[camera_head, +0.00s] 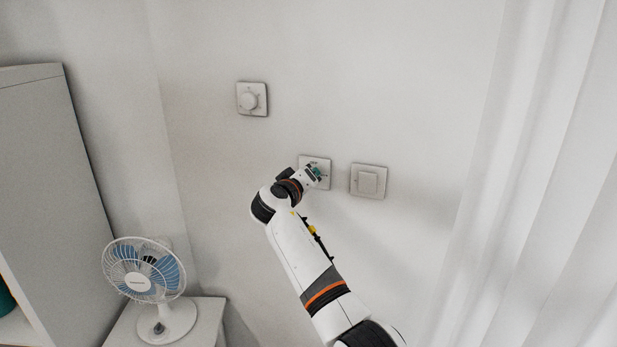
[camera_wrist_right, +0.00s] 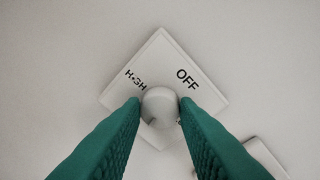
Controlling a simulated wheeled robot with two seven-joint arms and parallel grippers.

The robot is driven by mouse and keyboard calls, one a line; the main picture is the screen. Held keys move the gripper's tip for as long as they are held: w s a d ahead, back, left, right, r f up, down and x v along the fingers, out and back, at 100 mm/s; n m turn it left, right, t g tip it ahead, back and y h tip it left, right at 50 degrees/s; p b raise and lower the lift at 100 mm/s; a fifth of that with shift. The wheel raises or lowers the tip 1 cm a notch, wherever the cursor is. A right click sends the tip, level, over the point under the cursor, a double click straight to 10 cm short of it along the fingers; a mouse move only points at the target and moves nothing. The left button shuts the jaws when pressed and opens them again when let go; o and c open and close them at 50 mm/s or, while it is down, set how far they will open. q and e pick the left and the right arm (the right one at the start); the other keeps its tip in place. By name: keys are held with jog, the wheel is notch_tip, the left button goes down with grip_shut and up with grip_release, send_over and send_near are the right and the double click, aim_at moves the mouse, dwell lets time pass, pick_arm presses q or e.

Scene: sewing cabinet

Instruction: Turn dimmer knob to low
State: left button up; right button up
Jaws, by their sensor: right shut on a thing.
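The dimmer plate (camera_head: 325,164) is a pale square on the wall, partly hidden behind my right gripper (camera_head: 314,174). In the right wrist view the plate (camera_wrist_right: 165,58) appears turned like a diamond, with the labels HIGH and OFF beside the round, pale dimmer knob (camera_wrist_right: 160,98). My right gripper (camera_wrist_right: 160,110) is shut on the knob, with one green finger on each side. Other markings by the knob are mostly hidden by the fingers and knob. I cannot tell which setting the knob points to. My left gripper is not in view.
A second plate with a round knob (camera_head: 249,101) is up and left on the wall. A square switch (camera_head: 369,181) is close on the right. A fan (camera_head: 145,275) stands on a small white stand at lower left. White curtains (camera_head: 560,170) hang at right.

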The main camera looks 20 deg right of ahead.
jog(key=shift+w+a+f+n+h+p, duration=0.1)
jog(key=shift+n+h+p, duration=0.45)
jog(key=shift+n, duration=2)
jog(key=shift+s+d+f+n+h+p, duration=0.2)
jog(key=shift+n+p, duration=0.7)
jog(key=shift+n, duration=1.7)
jog(key=shift+w+a+r+n+h+p, duration=0.15)
jog(key=shift+n+h+p, duration=0.45)
jog(key=shift+n, duration=1.95)
jog(key=shift+f, duration=0.15)
jog(key=o, duration=1)
jog(key=shift+w, duration=0.1)
jog(key=shift+c, duration=0.2)
jog(key=shift+a, duration=0.1)
jog(key=b+v, duration=0.2)
jog(key=v, duration=1)
